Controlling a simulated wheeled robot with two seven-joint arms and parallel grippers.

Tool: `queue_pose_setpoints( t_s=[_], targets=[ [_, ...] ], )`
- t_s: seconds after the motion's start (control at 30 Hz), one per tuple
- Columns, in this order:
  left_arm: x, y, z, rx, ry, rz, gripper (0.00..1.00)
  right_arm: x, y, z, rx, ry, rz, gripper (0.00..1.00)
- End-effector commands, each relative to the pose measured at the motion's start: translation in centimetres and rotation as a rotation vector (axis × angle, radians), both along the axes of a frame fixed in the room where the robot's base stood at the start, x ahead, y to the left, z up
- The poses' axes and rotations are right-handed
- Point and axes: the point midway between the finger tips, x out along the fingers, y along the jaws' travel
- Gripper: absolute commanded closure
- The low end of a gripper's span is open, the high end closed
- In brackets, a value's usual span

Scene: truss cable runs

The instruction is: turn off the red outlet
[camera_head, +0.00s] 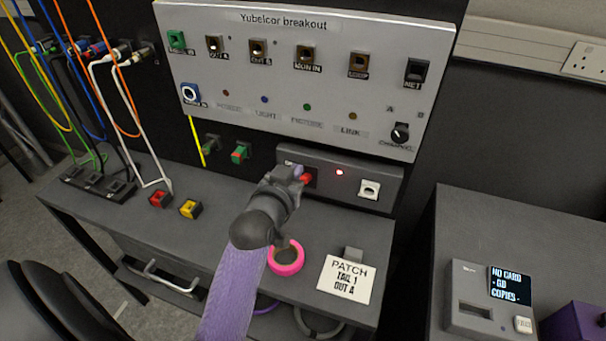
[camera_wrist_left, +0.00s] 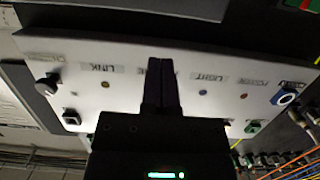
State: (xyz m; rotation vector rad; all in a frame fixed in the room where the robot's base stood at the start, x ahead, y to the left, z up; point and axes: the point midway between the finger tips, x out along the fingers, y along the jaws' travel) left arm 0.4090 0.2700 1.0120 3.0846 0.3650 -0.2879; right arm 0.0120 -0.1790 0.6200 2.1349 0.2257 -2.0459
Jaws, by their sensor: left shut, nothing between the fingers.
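A dark grey outlet strip (camera_head: 325,191) sits below the silver breakout panel in the head view. It has a lit red lamp (camera_head: 339,172) and a white socket (camera_head: 369,189). A red part (camera_head: 306,178) shows at its left end, beside my left gripper (camera_head: 297,171). The gripper is shut and empty, its tips at or very near that part; I cannot tell whether they touch. The gripper hides some of the strip's left end. In the left wrist view my shut fingers (camera_wrist_left: 162,80) stand in front of the panel, and the red part is not seen. My right gripper is not in view.
The silver panel (camera_head: 318,75) with ports and a knob stands above. Hanging cables (camera_head: 80,75) fill the left. Red (camera_head: 159,198) and yellow (camera_head: 190,208) blocks, pink tape (camera_head: 286,258) and a PATCH card (camera_head: 346,279) lie on the desk. A card reader (camera_head: 488,300) is at right.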

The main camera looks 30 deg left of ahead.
Motion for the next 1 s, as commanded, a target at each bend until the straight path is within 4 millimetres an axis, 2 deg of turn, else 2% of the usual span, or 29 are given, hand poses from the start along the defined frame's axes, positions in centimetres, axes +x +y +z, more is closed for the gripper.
queue_pose_setpoints(
  t_s=[0.3,0.53,1.0],
  targets=[
    [6.7,1.7,-1.7,-0.001,0.0,0.001,1.0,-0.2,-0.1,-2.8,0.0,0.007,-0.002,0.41],
    [5.1,1.3,-4.5,-0.002,0.004,0.001,1.0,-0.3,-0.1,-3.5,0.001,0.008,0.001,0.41],
    [4.7,1.2,-4.9,0.001,-0.001,0.002,1.0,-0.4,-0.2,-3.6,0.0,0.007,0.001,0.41]
  ],
)
